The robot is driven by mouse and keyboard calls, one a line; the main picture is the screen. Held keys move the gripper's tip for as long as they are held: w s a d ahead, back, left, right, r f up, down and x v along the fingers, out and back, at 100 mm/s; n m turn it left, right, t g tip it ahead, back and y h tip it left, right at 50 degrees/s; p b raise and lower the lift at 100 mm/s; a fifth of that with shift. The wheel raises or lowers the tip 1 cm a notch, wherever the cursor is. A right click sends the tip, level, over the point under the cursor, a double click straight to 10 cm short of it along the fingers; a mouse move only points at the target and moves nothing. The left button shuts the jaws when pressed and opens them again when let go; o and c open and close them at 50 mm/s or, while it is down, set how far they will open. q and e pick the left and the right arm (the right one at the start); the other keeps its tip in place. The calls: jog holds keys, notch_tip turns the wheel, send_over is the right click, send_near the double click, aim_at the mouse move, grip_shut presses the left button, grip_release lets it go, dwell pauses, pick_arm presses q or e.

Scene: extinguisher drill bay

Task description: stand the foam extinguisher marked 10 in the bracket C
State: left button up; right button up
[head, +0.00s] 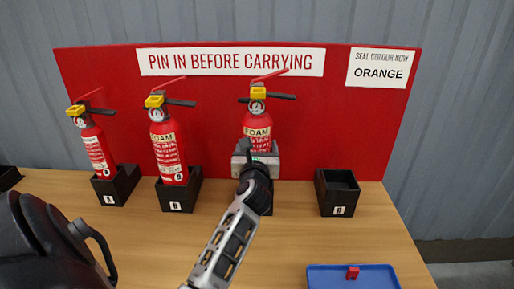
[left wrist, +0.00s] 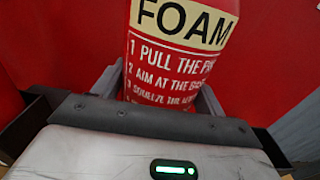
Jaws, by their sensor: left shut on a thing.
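A red foam extinguisher (head: 257,125) with a yellow-marked head and black levers is upright before the red board. My left gripper (head: 256,155) is shut on its body. In the left wrist view the extinguisher (left wrist: 180,50) fills the space between the fingers, with its FOAM label facing the camera. Its lower part and number are hidden behind my gripper. A dark bracket (head: 266,205) shows partly below it, its letter hidden; I cannot tell whether the base is in it. An empty black bracket (head: 339,190) stands at right, its letter unclear. My right gripper is out of view.
Two other extinguishers (head: 95,145) (head: 168,145) stand in black brackets (head: 117,190) (head: 180,195) at left; their markings are too small to read surely. A blue tray (head: 325,280) with a small red piece (head: 352,272) lies front right. A sign (head: 378,68) reads ORANGE.

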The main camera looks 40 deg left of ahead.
aim_at(257, 127)
pick_arm(q)
jog(key=shift+f+b, duration=0.35)
jog(key=shift+b, duration=0.25)
dwell(0.6)
dwell(0.4)
jog(key=o, duration=1.8)
jog(key=shift+o, duration=0.3)
jog(key=shift+d, duration=0.1)
notch_tip(257, 127, up, 4)
jog(key=shift+s+d+f+p, duration=0.1)
jog(key=shift+s+p, duration=0.05)
jog(key=shift+p, duration=0.65)
jog(key=s+d+r, duration=0.1)
jog(key=s+r, duration=0.1)
jog(key=r, duration=0.1)
jog(key=s+d+r+p, duration=0.1)
jog(key=shift+s+d+r, duration=0.15)
jog(key=shift+d+r, duration=0.2)
jog(key=shift+r, duration=0.05)
jog(key=s+d+r, duration=0.4)
jog(key=s+d, duration=0.2)
jog(key=s, duration=0.1)
jog(key=shift+s, duration=0.1)
